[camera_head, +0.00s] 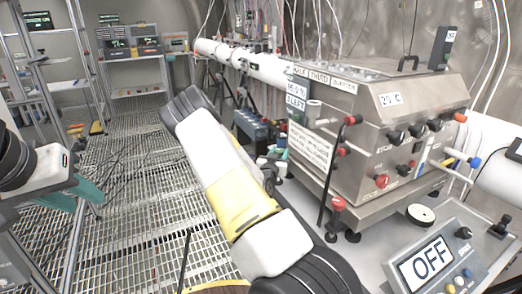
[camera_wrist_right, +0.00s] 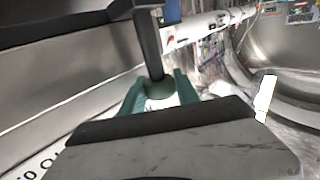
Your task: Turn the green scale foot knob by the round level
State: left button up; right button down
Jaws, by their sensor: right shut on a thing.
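In the head view my right arm crosses the middle and hides the knob; only a bit of teal finger shows beside the steel box (camera_head: 375,130). A round, pale-faced disc with a black rim (camera_head: 420,214), perhaps the round level, lies on the bench right of the box's front corner. My left gripper (camera_head: 76,195) is at the far left, its teal fingers apart and empty, well away from the box.
A red-topped foot (camera_head: 338,204) stands at the box's near corner. A grey panel reading OFF (camera_head: 432,262) is at the lower right. A white pipe (camera_head: 262,68) runs behind. Shelves (camera_head: 136,60) stand at the back. The grated floor (camera_head: 130,200) has loose cables.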

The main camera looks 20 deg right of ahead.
jog(key=shift+n+t+y, duration=0.6)
jog(key=shift+y, duration=0.1)
jog(key=shift+y, duration=0.3)
jog(key=c, duration=0.9)
grip_release()
jog(key=v, duration=0.8)
jog(key=shift+w+f, duration=0.1)
